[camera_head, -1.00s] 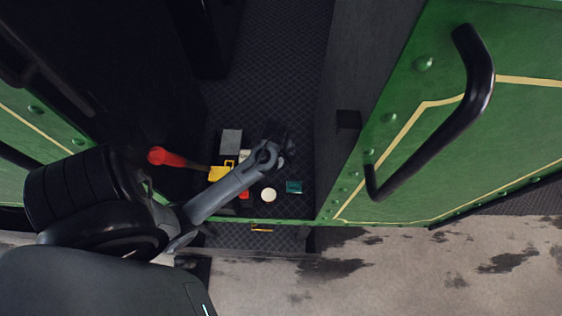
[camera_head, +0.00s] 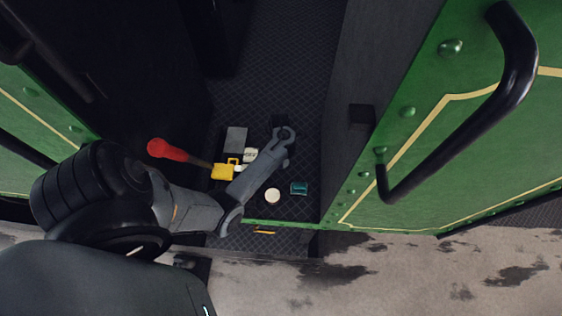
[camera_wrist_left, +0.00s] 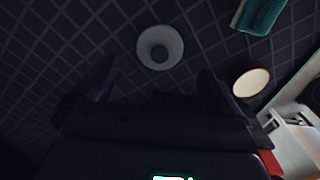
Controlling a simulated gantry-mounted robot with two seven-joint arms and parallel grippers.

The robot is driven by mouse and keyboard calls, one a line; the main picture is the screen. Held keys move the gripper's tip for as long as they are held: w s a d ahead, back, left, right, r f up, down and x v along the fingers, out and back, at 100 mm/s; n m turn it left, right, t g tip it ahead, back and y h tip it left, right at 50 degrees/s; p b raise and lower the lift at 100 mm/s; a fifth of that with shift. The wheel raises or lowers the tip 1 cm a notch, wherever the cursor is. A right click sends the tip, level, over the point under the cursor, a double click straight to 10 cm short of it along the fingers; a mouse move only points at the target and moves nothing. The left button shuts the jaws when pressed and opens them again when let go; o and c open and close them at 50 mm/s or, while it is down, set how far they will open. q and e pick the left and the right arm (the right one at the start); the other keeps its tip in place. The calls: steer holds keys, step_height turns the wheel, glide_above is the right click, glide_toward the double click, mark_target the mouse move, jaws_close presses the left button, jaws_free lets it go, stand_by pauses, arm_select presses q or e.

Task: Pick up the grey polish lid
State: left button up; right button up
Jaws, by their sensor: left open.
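The grey polish lid (camera_wrist_left: 160,47) is a round grey disc with a darker round middle, lying on the dark patterned floor in the left wrist view. I cannot make it out in the head view, where my left arm covers part of the floor. My left gripper (camera_wrist_left: 152,92) has its two dark fingers spread apart with nothing between them. The lid shows just beyond the fingertips, roughly centred between them. In the head view my left gripper (camera_head: 284,136) is over the cab floor. My right gripper is not in view.
A cream disc (camera_head: 272,195) and a teal object (camera_head: 299,188) lie to the right of my left arm. A yellow object (camera_head: 225,171), a grey block (camera_head: 236,139) and a red-ended handle (camera_head: 168,150) are to its left. A green door panel (camera_head: 430,140) with a black handrail stands at right.

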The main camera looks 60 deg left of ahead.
arm_select(q)
steer(key=shift+s+a+f, duration=0.15)
steer(key=shift+f, duration=2.4)
steer(key=c, duration=1)
